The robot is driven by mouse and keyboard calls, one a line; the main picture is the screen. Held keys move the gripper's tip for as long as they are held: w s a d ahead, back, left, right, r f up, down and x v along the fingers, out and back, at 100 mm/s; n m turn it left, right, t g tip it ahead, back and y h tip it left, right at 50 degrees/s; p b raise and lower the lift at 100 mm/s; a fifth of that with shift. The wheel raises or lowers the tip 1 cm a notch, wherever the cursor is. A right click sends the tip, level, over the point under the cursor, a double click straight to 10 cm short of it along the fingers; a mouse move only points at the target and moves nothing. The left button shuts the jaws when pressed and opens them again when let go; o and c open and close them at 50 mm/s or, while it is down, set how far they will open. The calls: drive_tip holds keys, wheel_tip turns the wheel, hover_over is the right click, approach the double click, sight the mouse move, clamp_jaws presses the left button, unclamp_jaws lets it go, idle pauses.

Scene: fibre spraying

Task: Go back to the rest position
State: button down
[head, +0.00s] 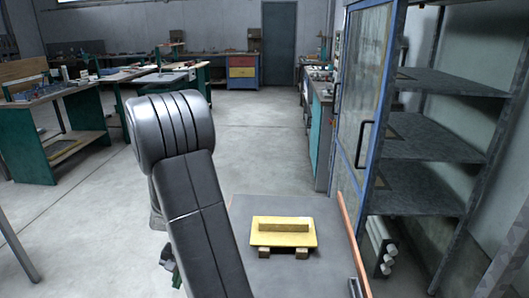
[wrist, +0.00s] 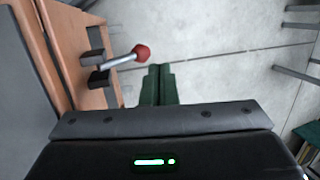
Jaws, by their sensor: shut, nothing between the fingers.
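My gripper (wrist: 159,70) shows in the wrist view as two dark green fingers side by side, closed together with nothing between them. In the head view my grey and black arm rises in the middle left and hides most of the gripper; only a bit of green shows beside the arm's lower left. In the wrist view a metal rod with a red ball end (wrist: 141,52) sits in black clips (wrist: 97,60) on an orange-brown panel (wrist: 75,48). The red ball is just left of the fingertips and looks apart from them.
A grey table (head: 245,208) holds a yellow board (head: 262,240) with a bar on it, resting on small blocks. A thin orange-brown panel (head: 352,240) stands at its right edge. A blue-framed glass door (head: 368,90) and grey shelves (head: 435,145) stand right.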

drive_tip(key=w+d+r+y+b, duration=0.1)
drive_tip(key=d+r+y+b, duration=0.2)
drive_tip(key=d+r, duration=0.6)
wheel_tip(320, 180, up, 3)
drive_tip(key=shift+w+d+b, duration=0.2)
drive_tip(key=shift+d+b, duration=0.05)
drive_tip(key=shift+b, duration=0.2)
drive_tip(key=shift+r+t+y, duration=0.1)
drive_tip(key=shift+t+y, duration=0.2)
